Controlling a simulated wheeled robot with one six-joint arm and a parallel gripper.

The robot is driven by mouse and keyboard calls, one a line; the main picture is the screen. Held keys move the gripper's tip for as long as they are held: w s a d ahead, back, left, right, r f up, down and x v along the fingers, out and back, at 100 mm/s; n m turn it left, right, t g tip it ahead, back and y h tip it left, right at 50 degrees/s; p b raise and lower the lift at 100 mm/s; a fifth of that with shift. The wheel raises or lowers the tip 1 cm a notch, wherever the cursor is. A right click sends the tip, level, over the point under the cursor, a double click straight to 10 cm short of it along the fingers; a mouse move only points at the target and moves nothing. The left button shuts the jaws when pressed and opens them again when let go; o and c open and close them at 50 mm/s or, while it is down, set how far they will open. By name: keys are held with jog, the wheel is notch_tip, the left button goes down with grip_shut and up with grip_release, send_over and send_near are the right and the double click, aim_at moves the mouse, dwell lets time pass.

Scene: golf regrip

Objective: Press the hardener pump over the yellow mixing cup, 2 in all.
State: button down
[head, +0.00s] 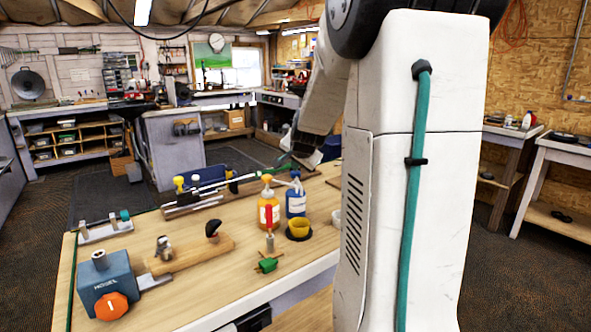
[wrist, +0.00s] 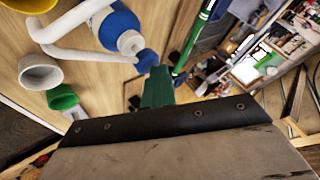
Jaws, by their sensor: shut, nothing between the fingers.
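The yellow mixing cup (head: 299,227) sits on a dark round base in front of the blue bottle. In the wrist view the blue bottle (wrist: 121,24) and its white spout are close, with the yellow cup (wrist: 25,4) at the top left corner.
A blue vise (head: 108,285) with an orange knob and a wooden block (head: 190,256) occupy the bench's near left.

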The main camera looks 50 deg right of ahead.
aim_at(295, 173)
jog(key=shift+f, duration=0.15)
dwell(0.3)
jog(key=shift+r, duration=1.3)
jog(key=shift+r, duration=0.1)
notch_tip(295, 173, up, 5)
jog(key=shift+f, duration=0.1)
jog(key=shift+w+a, duration=0.1)
dwell(2.1)
